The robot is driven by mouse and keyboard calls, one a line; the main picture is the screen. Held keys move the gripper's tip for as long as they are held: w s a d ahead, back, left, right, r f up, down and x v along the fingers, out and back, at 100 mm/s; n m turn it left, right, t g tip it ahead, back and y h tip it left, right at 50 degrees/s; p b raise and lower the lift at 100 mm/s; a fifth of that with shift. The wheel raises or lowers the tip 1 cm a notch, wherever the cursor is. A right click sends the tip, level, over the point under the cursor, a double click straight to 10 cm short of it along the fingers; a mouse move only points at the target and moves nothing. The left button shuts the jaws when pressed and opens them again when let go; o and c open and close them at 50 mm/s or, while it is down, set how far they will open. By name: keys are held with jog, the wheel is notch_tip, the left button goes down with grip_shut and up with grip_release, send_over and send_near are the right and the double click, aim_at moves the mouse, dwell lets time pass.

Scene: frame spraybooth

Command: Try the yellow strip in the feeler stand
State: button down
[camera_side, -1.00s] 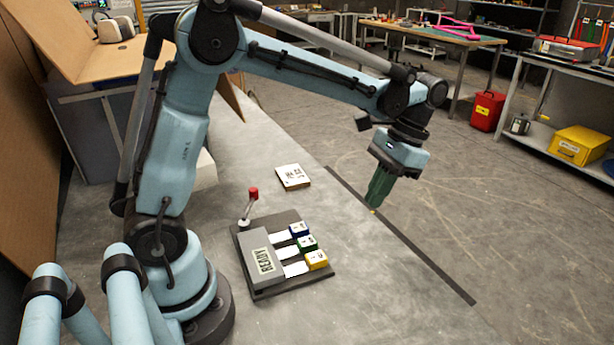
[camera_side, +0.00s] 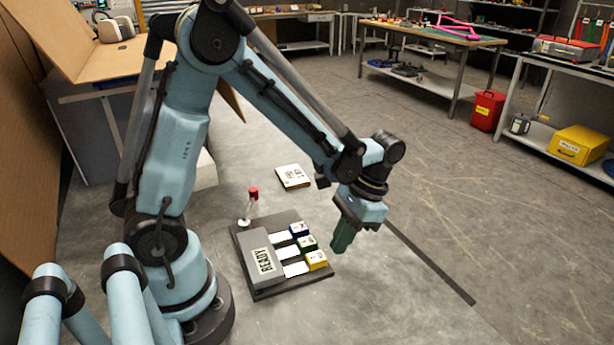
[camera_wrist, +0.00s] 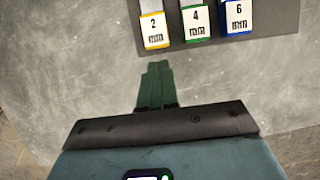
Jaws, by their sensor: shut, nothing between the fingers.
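The feeler stand (camera_side: 243,240) is a dark plate with a grey block labelled READY, lying on the grey work surface. Three white strips with coloured, numbered end blocks lie side by side in it. The yellow strip (camera_side: 316,260) is nearest the side camera; in the wrist view its yellow block (camera_wrist: 154,26) carries a 2 and is at the left. The green strip (camera_wrist: 197,20) carries a 4 and the blue strip (camera_wrist: 237,16) a 6. My gripper (camera_side: 338,248) has green fingers, shut and empty, just right of the coloured blocks and apart from them.
A lever with a red knob (camera_side: 253,193) stands at the stand's back corner. The surface in front of the stand is clear.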

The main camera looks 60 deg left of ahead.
jog(key=shift+s, duration=0.5)
